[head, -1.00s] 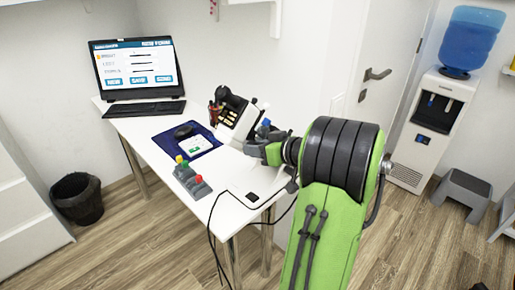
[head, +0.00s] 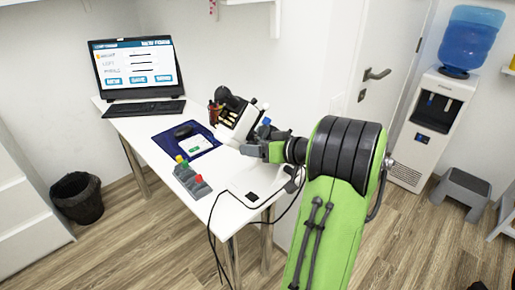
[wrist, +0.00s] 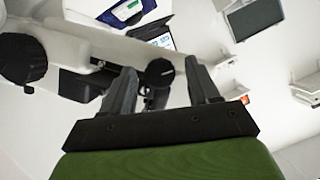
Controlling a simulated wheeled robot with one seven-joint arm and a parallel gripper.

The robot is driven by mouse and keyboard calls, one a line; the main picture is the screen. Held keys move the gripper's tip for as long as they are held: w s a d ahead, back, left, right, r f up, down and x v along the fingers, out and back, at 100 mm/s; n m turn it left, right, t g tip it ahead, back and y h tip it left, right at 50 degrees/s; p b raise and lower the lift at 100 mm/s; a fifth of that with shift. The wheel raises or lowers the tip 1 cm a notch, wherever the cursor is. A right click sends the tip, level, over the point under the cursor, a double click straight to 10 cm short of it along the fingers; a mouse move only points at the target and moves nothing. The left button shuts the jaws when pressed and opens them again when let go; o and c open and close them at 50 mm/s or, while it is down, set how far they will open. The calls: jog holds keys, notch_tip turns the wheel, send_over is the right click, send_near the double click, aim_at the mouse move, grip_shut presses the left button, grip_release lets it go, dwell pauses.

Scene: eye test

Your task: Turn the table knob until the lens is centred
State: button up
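The white lens instrument (head: 229,134) with a black upper part stands at the table's right edge in the head view. My gripper (head: 250,150) is at its right side, near a small blue part (head: 266,121). In the wrist view, a dark round knob (wrist: 159,72) shows between the two fingers of my gripper (wrist: 161,70), with gaps on both sides. The fingers are apart. Whether the knob lies between the tips or beyond them is unclear. A second, larger black knob (wrist: 22,60) is at the left. The lens cannot be made out.
The white table (head: 225,178) also holds a monitor (head: 137,68), keyboard (head: 144,108), blue mat (head: 165,143) and a grey block (head: 192,181) with coloured tops. Cables hang over the front edge. The wall and door (head: 378,74) are close on the right.

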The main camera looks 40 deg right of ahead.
jog(key=p+v, duration=0.4)
jog(key=v, duration=1.1)
jog(key=shift+s+r+p, duration=0.2)
jog(key=shift+s+p, duration=0.15)
jog(key=shift+p, duration=0.05)
jog(key=shift+d, duration=0.1)
jog(key=w+a+r+n+g+p, duration=0.1)
jog(key=w+a+g+p, duration=0.2)
jog(key=a, duration=0.7)
jog(key=w+a+r+n+g+p, duration=0.15)
jog(key=w+a+g, duration=0.25)
jog(key=a, duration=0.5)
jog(key=s+a+r+g+h+p, duration=0.1)
jog(key=s+a+r+h+p, duration=0.1)
jog(key=s+a, duration=0.7)
jog(key=s+r+p, duration=0.1)
jog(key=s+r, duration=0.1)
jog(key=s, duration=0.1)
jog(key=shift+a, duration=0.35)
